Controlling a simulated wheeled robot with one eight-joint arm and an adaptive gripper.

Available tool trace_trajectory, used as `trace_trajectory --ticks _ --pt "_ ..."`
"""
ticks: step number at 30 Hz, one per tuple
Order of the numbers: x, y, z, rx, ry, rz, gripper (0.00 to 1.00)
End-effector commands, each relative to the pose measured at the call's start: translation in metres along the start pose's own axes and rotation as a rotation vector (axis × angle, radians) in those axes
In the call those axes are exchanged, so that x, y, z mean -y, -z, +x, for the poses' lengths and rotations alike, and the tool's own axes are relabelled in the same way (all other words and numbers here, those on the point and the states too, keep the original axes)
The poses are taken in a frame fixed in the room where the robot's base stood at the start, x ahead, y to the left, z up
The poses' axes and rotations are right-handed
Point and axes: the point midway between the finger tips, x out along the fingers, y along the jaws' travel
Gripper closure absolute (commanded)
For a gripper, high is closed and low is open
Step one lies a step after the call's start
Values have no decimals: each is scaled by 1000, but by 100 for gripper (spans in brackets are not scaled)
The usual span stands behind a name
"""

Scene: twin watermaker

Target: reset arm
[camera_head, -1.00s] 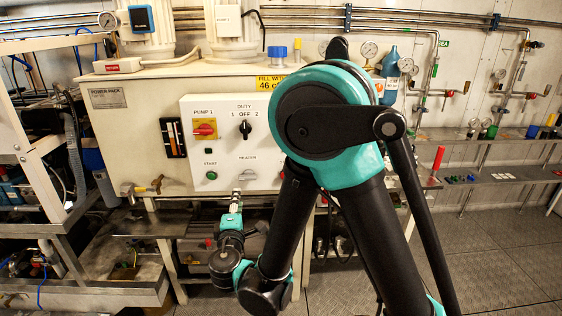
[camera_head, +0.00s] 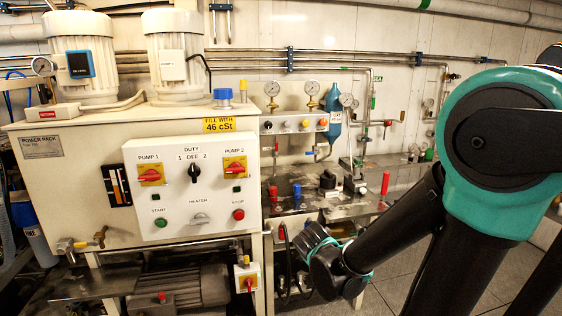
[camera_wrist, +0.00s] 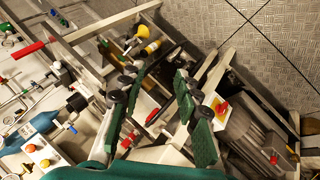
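My gripper (camera_wrist: 158,82) shows in the wrist view with its two green-padded fingers apart and nothing held between them. It hangs above a floor area with metal frames. In the head view my arm (camera_head: 500,160), teal and black, fills the right side, bent at a large teal joint. Its lower end (camera_head: 335,262) is low in front of the bench, right of the power pack. My gripper's fingers cannot be made out in the head view.
The cream power pack (camera_head: 75,180) stands at left with its white control panel (camera_head: 175,205) and two motors on top. A bench (camera_head: 345,205) with coloured valves, gauges and a blue bottle (camera_head: 334,110) is behind my arm. Metal plate flooring (camera_wrist: 215,20) shows at the wrist view's top.

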Motion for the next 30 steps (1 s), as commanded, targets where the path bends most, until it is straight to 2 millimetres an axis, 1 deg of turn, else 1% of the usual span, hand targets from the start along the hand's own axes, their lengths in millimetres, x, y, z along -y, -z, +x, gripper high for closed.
trace_trajectory --ticks 1,6,9,12,15,18,30 --pt "-6 -20 0 32 31 69 67" --pt "-7 -71 -5 108 153 290 67" --pt "-3 -93 -10 135 216 410 67" --pt "2 -107 -16 150 266 508 67" --pt "7 -115 -20 157 300 573 67" --pt "9 -118 -22 159 318 606 67" --pt "10 -118 -22 159 324 613 67"
